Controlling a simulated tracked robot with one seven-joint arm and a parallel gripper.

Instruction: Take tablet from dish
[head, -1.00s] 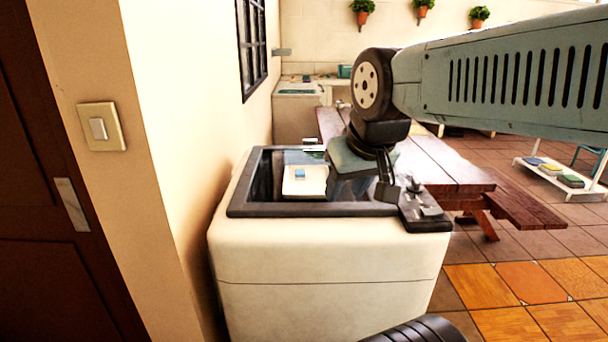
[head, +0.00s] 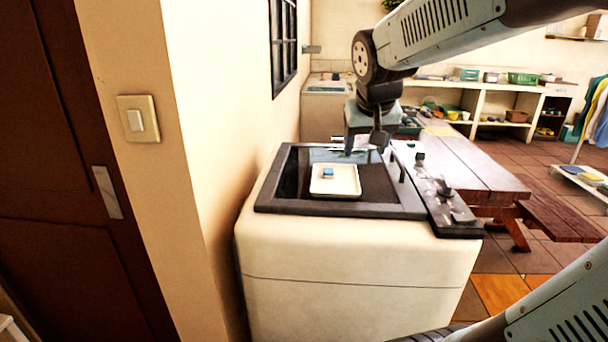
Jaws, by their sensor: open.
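My gripper (head: 361,146) is above and beyond the dish, pointing down, apart from both dish and tablet. It is open and empty. Its fingertips are small in this view, and their height over the basin is hard to judge. The tablet and dish are unobstructed.
A wall stands close on the left. A wooden picnic table (head: 460,172) is behind to the right. Shelves (head: 490,95) line the back.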

